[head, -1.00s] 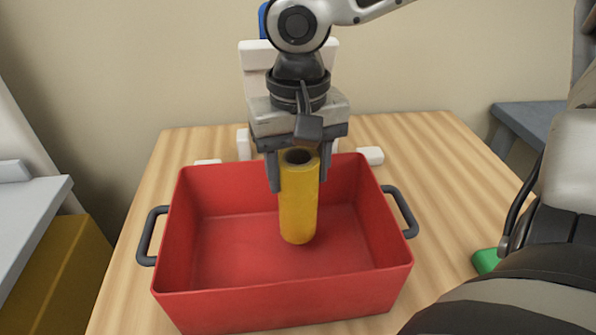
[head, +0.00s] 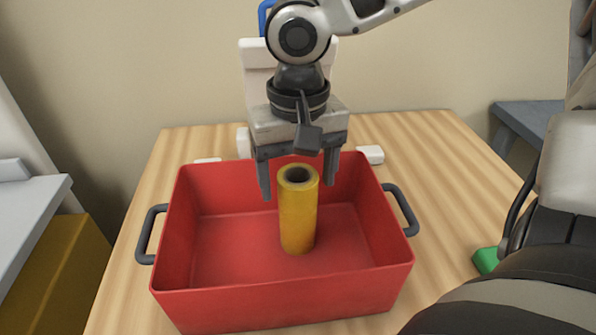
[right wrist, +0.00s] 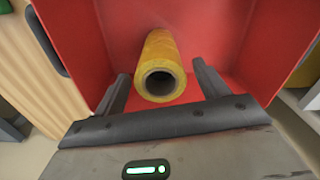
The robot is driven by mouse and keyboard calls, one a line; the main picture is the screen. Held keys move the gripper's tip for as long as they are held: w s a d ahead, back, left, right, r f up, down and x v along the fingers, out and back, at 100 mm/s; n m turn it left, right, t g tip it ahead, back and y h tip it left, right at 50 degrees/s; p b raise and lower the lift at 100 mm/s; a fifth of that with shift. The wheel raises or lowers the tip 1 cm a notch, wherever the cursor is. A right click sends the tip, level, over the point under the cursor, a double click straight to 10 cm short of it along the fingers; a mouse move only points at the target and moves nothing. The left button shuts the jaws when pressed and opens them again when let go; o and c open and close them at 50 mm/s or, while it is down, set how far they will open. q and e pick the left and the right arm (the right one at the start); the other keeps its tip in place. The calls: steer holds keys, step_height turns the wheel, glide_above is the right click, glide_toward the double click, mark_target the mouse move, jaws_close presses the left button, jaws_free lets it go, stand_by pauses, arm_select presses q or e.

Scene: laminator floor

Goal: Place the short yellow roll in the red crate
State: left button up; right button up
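The yellow roll (head: 298,215) stands upright inside the red crate (head: 270,306), near the middle of its floor. Its hollow top end faces up. My right gripper (head: 298,188) is above and behind the roll, with its fingers spread wide and apart from it. In the right wrist view the roll (right wrist: 160,72) shows between and beyond the two open fingertips (right wrist: 160,85), with the red crate wall (right wrist: 255,40) around it. My left gripper is not in view.
The crate stands on a wooden table (head: 440,165) and has dark handles (head: 150,234) at both sides. A white object (head: 262,85) stands behind it. A green item (head: 486,261) lies at the right. A grey surface (head: 35,215) is at the left.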

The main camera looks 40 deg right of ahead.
steer(key=shift+r, duration=0.15)
step_height(320, 180, up, 13)
steer(key=p, duration=0.3)
stand_by(0.6)
